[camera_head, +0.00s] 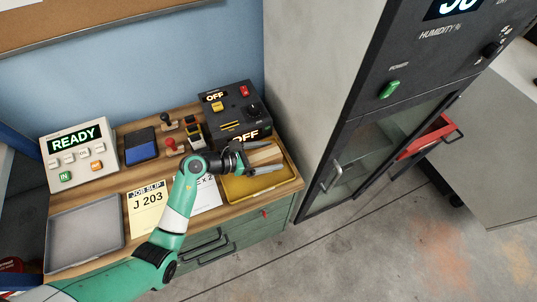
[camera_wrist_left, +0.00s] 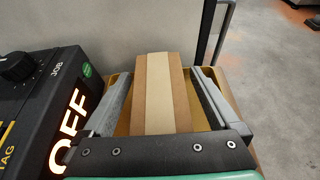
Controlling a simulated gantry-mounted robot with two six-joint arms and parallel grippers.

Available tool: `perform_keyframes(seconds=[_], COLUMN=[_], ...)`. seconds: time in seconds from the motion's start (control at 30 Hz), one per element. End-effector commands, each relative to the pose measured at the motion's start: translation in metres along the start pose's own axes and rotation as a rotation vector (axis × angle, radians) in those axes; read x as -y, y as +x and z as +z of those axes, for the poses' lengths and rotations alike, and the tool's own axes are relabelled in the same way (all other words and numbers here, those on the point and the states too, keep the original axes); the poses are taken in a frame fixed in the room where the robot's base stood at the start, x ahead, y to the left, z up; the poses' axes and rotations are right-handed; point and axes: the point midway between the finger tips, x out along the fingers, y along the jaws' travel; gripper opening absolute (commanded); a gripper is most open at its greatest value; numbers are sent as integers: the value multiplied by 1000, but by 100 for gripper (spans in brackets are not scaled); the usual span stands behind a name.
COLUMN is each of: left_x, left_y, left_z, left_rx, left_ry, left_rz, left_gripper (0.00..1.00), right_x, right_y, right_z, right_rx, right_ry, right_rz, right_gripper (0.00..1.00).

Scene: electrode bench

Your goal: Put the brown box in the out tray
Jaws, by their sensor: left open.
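The brown box (camera_head: 264,155), with a paler band along its middle, is at the yellow tray (camera_head: 268,187) on the right end of the bench. My left gripper (camera_head: 279,157) is open over that tray, with its fingers on either side of the box. In the left wrist view the box (camera_wrist_left: 160,95) lies between the two open fingers (camera_wrist_left: 160,90), with a visible gap at each side. An empty grey tray (camera_head: 84,234) lies at the left front of the bench. I read no label on either tray. My right gripper is out of view.
Behind my gripper stands a black device (camera_head: 232,112) marked OFF, also close on the left in the left wrist view (camera_wrist_left: 35,100). A READY panel (camera_head: 78,155), blue pad (camera_head: 141,144), stamps and a job slip (camera_head: 148,208) share the bench. A tall cabinet (camera_head: 345,110) stands right of it.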

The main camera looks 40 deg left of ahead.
Motion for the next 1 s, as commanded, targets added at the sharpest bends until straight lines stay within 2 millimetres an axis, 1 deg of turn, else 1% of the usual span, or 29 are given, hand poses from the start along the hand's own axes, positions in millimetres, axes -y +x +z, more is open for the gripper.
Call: perform_keyframes(seconds=[0.13, 0.4, 0.5, 0.6, 0.67, 1.0], left_x=[-1, -2, -1, -1, 0, 0], left_y=[-23, -89, -107, -117, -120, -120], left_z=[2, 3, 1, 1, 1, 0], left_rx=[-1, 0, 0, 1, 1, 1], left_ry=[-2, -2, -2, 0, 0, 0], left_rz=[4, 7, 4, 3, 2, 0], left_gripper=[95, 95, 95, 95, 95, 95], right_x=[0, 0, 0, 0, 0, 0], right_y=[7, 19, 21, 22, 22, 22], right_z=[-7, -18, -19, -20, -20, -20], right_rx=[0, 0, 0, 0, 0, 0], right_ry=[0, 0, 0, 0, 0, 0], right_rz=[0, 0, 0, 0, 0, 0], right_gripper=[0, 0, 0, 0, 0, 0])
